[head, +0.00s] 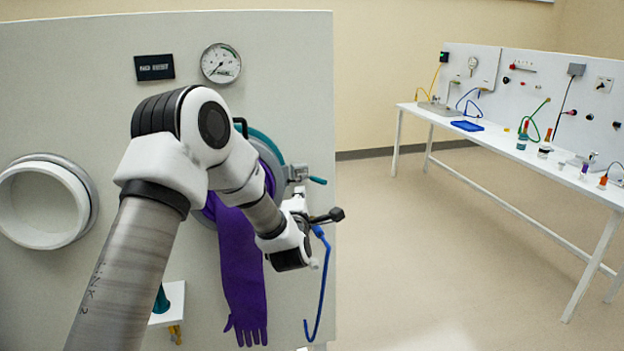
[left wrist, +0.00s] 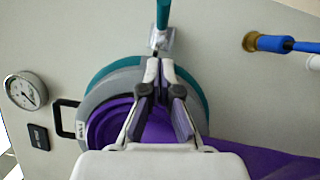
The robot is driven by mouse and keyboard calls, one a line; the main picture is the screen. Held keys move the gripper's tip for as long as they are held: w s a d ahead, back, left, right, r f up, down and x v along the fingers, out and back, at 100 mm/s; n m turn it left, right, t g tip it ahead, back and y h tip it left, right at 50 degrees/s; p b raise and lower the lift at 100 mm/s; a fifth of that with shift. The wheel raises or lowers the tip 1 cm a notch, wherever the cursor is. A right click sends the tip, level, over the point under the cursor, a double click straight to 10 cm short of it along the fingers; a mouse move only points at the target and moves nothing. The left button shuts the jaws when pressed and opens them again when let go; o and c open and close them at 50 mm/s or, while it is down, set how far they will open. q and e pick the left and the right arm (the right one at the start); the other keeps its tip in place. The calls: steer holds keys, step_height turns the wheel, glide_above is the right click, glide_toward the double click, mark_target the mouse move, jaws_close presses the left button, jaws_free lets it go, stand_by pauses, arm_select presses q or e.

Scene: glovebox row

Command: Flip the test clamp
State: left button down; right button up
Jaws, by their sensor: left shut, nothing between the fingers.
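The test clamp (head: 299,173) is a small metal clamp with a teal handle, fixed at the right side of the port ring (head: 272,152). Its handle (head: 317,180) points to the right in the head view. In the left wrist view the clamp (left wrist: 161,40) stands just beyond my fingertips, its teal handle pointing up. My left gripper (head: 298,194) is in front of the port, just below the clamp; in the left wrist view it (left wrist: 159,72) is shut and empty. I cannot tell whether the tips touch the clamp. My right gripper is not in view.
A purple glove (head: 242,280) hangs from the port. A blue hose (head: 322,285) hangs at the panel's right edge. A gauge (head: 221,63) and a black label plate (head: 154,67) sit above. An open white port (head: 42,205) is at left. A bench (head: 500,135) stands far right.

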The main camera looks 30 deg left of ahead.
mark_target(313, 180)
arm_select(q)
steer(key=w, duration=0.1)
steer(key=w+p, duration=0.2)
steer(key=w, duration=0.1)
steer(key=shift+w+d+r, duration=0.1)
steer(key=shift+d+r, duration=0.15)
steer(key=shift+d, duration=0.15)
steer(key=shift+w+d, duration=0.1)
